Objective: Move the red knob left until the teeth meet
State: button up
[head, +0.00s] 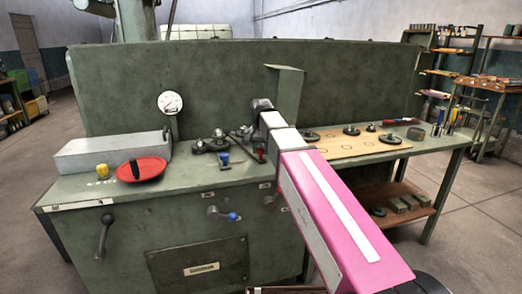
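A small red knob (261,155) shows on the green bench top just left of my pink arm; it is small and partly crowded by the arm. Dark toothed-looking gears (212,143) sit to its left on the bench, too small to tell whether any teeth touch. My gripper (256,140) is at the far end of my arm, over the bench close to the red knob. Its fingers are largely hidden by the wrist and blend with dark parts behind, so I cannot tell whether it touches the knob.
A blue-topped piece (224,159) stands between gears and knob. A red dish (141,169), yellow knob (102,171) and grey block (112,153) lie left. A gauge (170,102) is on the back panel (225,80). A board (345,146) with discs lies right.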

grip_shut()
jog(key=s+a+m, duration=0.1)
jog(key=a, duration=0.3)
jog(key=s+a+m, duration=0.1)
jog(key=a, duration=0.1)
jog(key=shift+s+a+m, duration=0.3)
jog(key=shift+s+a, duration=0.05)
jog(key=shift+a, duration=0.05)
jog(key=o, duration=1)
grip_release()
jog(key=shift+r, duration=0.1)
notch_tip(320, 180, up, 11)
jog(key=shift+f, duration=0.2)
